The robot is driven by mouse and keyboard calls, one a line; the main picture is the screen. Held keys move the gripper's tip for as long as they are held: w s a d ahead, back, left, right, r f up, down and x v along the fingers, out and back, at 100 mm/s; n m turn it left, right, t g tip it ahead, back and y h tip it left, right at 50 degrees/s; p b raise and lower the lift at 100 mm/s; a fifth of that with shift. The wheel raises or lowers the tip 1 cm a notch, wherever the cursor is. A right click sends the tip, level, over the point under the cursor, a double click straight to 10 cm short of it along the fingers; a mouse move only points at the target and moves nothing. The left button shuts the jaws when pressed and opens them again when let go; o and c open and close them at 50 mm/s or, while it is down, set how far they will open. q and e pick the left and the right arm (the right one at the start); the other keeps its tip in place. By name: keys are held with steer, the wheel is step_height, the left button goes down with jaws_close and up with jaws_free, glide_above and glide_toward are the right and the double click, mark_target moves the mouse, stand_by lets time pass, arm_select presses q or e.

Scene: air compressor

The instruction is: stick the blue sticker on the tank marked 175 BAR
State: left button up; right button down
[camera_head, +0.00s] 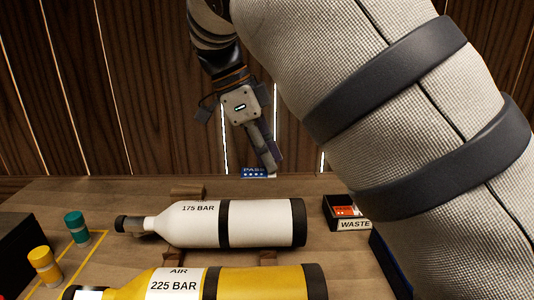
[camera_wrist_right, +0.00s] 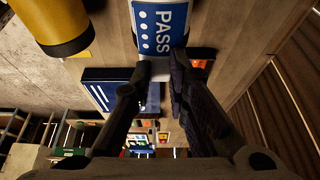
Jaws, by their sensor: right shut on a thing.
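The white tank marked 175 BAR (camera_head: 262,222) lies on its side on the table in the head view, valve to the left. The blue sticker (camera_head: 256,172), lettered PASS, is beyond the tank in that view, partly cut off by my gripper. It shows large at the top of the right wrist view (camera_wrist_right: 160,25). My right gripper (camera_head: 269,168) is shut on the sticker near its edge and holds it apart from the tank, above the back of the table. My left gripper is not in view.
A yellow tank marked 225 BAR (camera_head: 240,285) lies in front of the white one. A WASTE box (camera_head: 355,224) with a red sticker stands to the right. A teal cap (camera_head: 75,225), a yellow cap (camera_head: 42,262) and a black box (camera_head: 15,250) are at left. My arm covers the right side.

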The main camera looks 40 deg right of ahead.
mark_target(274, 204)
steer(key=shift+f, duration=3.2)
steer(key=shift+f, duration=0.7)
steer(key=c, duration=1.5)
jaws_free()
steer(key=shift+o, duration=0.2)
steer(key=shift+w, duration=0.1)
steer(key=v, duration=1.2)
steer(key=shift+r, duration=0.1)
